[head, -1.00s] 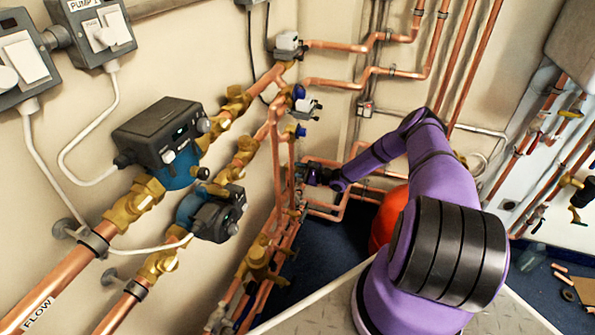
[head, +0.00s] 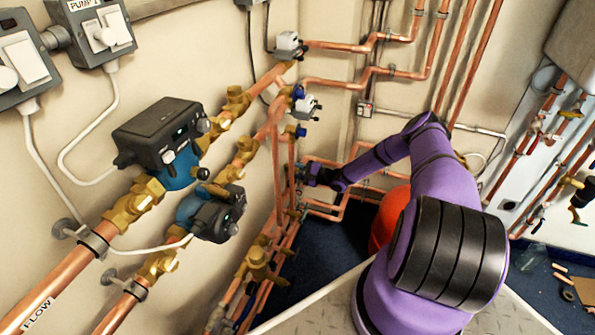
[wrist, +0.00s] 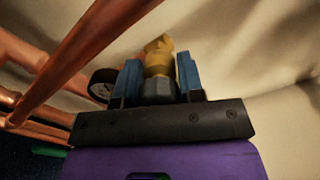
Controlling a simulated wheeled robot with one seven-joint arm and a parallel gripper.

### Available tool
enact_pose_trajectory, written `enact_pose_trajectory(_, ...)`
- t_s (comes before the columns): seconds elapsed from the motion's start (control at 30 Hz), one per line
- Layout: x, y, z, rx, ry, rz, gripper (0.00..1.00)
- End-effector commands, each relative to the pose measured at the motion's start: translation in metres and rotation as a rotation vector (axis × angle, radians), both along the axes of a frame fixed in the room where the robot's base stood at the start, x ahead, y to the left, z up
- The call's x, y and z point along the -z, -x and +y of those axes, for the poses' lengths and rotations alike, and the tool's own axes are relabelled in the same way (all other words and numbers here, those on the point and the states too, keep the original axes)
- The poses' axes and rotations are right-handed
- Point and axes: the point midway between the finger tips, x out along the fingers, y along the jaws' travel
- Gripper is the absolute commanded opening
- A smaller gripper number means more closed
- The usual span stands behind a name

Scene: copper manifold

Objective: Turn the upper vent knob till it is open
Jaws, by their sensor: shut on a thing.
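In the wrist view, a brass vent fitting (wrist: 158,55) stands against the pale wall, with a dark grey knob (wrist: 158,90) at its near end. The two blue fingers of my gripper (wrist: 159,78) stand on either side of this knob and are shut on it. In the head view, my gripper (head: 303,173) is at the copper pipes near the wall corner, at the end of my purple arm. The knob is too small or hidden there. I cannot tell from its look how far the knob is turned.
A round black-rimmed gauge (wrist: 103,86) sits just left of my fingers. A thick copper pipe (wrist: 85,60) crosses diagonally close by on the left. Pumps (head: 165,140) and brass valves line the left wall. A red-orange vessel (head: 392,215) stands below my forearm.

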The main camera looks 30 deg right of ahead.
Motion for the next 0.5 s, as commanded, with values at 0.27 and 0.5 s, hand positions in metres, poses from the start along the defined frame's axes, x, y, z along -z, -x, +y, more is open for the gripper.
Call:
enact_pose_trajectory(0.27, 0.0013, 0.0010, -0.0007, 0.000, 0.001, 0.002, 0.38)
enact_pose_trajectory(0.5, 0.0006, 0.0005, -0.0003, 0.000, 0.001, 0.001, 0.61)
